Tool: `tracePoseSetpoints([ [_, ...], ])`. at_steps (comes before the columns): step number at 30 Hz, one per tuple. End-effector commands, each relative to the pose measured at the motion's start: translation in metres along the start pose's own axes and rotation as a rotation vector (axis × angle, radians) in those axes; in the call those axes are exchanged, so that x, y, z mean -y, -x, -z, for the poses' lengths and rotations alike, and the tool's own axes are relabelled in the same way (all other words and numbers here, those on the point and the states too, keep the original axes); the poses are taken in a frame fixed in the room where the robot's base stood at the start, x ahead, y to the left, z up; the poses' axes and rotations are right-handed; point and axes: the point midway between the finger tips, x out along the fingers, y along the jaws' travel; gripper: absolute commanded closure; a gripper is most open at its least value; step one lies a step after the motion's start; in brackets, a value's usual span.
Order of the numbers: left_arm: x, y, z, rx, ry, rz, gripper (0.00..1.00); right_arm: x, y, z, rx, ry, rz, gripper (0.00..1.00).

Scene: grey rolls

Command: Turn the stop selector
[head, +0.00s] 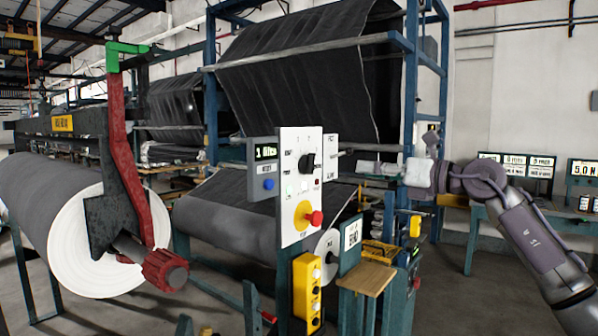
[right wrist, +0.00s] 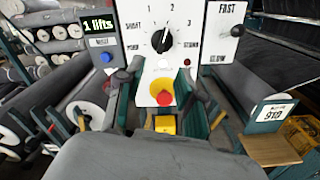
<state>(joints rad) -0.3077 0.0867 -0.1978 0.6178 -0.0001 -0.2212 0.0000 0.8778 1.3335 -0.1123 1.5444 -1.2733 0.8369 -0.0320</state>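The stop selector is a black rotary knob (head: 307,162) on the upper part of a white upright panel (head: 290,215). It also shows in the right wrist view (right wrist: 162,41), with numbers and small words around it and a pale line on it running roughly up and down. My right gripper (head: 350,161) comes in from the right, beside the panel. In the right wrist view its dark fingers (right wrist: 160,72) stand apart on either side, below the knob, with nothing between them but the panel beyond. Contact with the knob is not visible. My left gripper is not in view.
A red mushroom button (head: 314,218) on a yellow disc sits below the knob. A display box reading 1 lifts (head: 266,152), with a blue button, is left of it. A yellow button box (head: 306,285) hangs below. A large grey roll (head: 55,205) with a red lever stands left.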

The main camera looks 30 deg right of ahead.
Motion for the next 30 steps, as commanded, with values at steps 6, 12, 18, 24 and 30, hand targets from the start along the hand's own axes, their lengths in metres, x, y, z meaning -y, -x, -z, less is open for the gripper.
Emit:
tracePoseSetpoints([
  [6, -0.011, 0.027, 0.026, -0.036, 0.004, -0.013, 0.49, -0.004, -0.035, -0.006, 0.000, -0.006, -0.007, 0.62],
  [12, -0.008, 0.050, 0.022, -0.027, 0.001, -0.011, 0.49, -0.005, -0.080, -0.005, -0.001, -0.007, -0.008, 0.62],
  [18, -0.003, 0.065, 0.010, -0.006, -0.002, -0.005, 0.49, -0.004, -0.115, -0.003, -0.002, -0.007, -0.006, 0.62],
  [24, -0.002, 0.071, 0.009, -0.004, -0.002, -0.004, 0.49, -0.002, -0.132, -0.001, -0.001, -0.006, -0.005, 0.62],
  [30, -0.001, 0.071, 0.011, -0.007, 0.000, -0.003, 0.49, -0.001, -0.135, 0.001, -0.001, -0.004, -0.004, 0.62],
])
